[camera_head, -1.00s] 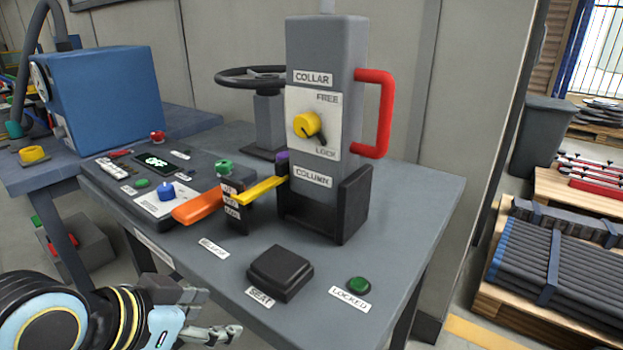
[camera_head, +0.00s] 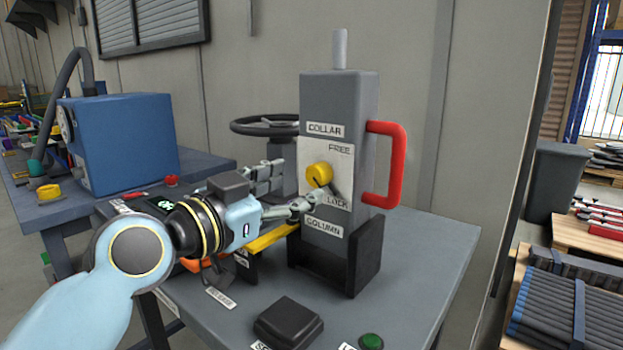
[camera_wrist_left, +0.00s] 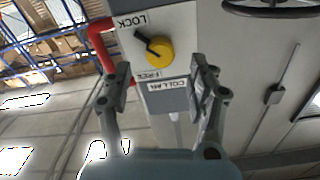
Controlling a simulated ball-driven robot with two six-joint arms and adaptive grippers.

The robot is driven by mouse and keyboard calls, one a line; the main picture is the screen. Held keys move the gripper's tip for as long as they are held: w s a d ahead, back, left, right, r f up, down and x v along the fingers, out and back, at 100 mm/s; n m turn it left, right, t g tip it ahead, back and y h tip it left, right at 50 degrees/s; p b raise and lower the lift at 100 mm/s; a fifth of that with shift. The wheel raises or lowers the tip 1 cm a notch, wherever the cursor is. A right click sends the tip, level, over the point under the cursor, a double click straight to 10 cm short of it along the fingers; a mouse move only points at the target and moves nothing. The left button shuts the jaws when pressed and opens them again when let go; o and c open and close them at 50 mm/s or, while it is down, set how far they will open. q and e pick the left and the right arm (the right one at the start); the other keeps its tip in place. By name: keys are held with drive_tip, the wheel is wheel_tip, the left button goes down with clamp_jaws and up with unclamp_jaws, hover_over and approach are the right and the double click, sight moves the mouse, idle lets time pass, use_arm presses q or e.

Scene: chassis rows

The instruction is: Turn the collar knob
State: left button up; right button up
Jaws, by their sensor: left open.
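The collar knob (camera_head: 318,175) is a yellow round knob with a dark pointer. It sits on a white plate (camera_head: 340,160) marked FREE above and LOCK below, on the grey collar column (camera_head: 338,95). The pointer slants down toward LOCK. My left gripper (camera_head: 292,188) is open and empty, just left of the knob, its lower finger near the plate's lower left. In the left wrist view, upside down, the knob (camera_wrist_left: 160,50) shows beyond and between the spread fingers (camera_wrist_left: 160,82), not touching them. Its pointer is toward LOCK there too. My right gripper is out of view.
A red handle (camera_head: 394,165) stands out on the column's right side. A steering wheel (camera_head: 268,125) is behind my gripper. A yellow lever (camera_head: 273,237) is below it. A black seat pad (camera_head: 288,321) and green LOCKED button (camera_head: 371,341) are at the front.

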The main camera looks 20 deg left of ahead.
sight(313, 178)
use_arm(q)
drive_tip(key=x, duration=0.5)
drive_tip(key=shift+c, duration=0.2)
drive_tip(key=c, duration=1.1)
